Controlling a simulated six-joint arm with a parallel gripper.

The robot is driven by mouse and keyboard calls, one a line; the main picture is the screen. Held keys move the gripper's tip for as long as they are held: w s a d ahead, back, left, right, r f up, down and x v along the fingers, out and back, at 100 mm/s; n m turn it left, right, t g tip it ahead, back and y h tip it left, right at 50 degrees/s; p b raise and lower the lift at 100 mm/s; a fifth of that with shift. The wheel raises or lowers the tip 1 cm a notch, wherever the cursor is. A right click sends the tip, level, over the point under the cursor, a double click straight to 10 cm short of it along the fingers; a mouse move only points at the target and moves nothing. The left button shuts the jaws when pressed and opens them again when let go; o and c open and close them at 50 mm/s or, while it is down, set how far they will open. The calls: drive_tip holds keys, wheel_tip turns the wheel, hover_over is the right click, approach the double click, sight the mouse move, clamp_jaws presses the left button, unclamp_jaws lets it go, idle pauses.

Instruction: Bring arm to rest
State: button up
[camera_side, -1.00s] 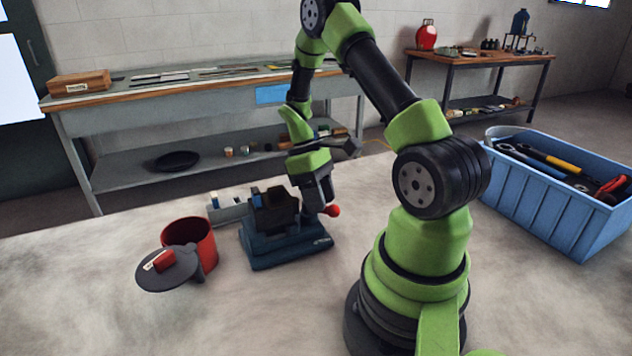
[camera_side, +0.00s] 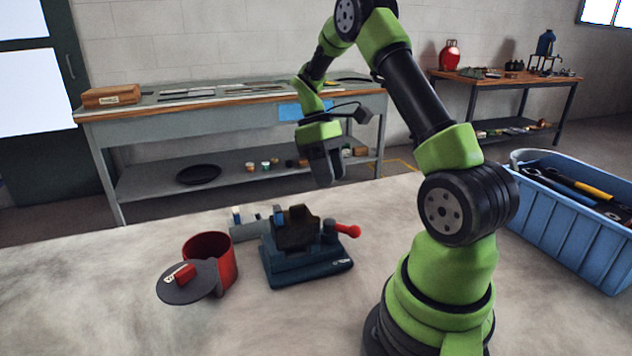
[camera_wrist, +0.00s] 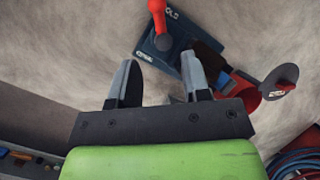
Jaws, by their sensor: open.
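My gripper (camera_side: 327,180) hangs above the work table, behind and above a dark blue vise-like fixture (camera_side: 305,268) with a red-knobbed lever (camera_side: 350,231). In the wrist view my gripper (camera_wrist: 160,80) shows two spread fingers with nothing between them. The fixture (camera_wrist: 160,60) and its red lever (camera_wrist: 157,12) lie beyond the fingertips, apart from them. A dark block-like part (camera_side: 296,230) sits on top of the fixture.
A red round pot (camera_side: 227,262) with a grey lid (camera_side: 188,284) leaning at its side stands left of the fixture. A blue tool crate (camera_side: 570,228) stands at the right. A small grey rack (camera_side: 246,230) is behind the fixture. The table front is bare.

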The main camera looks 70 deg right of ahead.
drive_tip(key=s+a+r+m+t+h, duration=0.2)
drive_tip(key=a+r+t, duration=0.5)
drive_tip(key=a+r, duration=0.8)
drive_tip(key=s+a+m+t+y, duration=0.1)
drive_tip(key=s+a+t, duration=0.3)
drive_tip(key=s+a, duration=0.2)
drive_tip(key=shift+a+r+m+t+y, duration=0.2)
drive_tip(key=shift+m+t+y, duration=0.1)
drive_tip(key=shift+m, duration=0.1)
drive_tip(key=shift+s, duration=0.1)
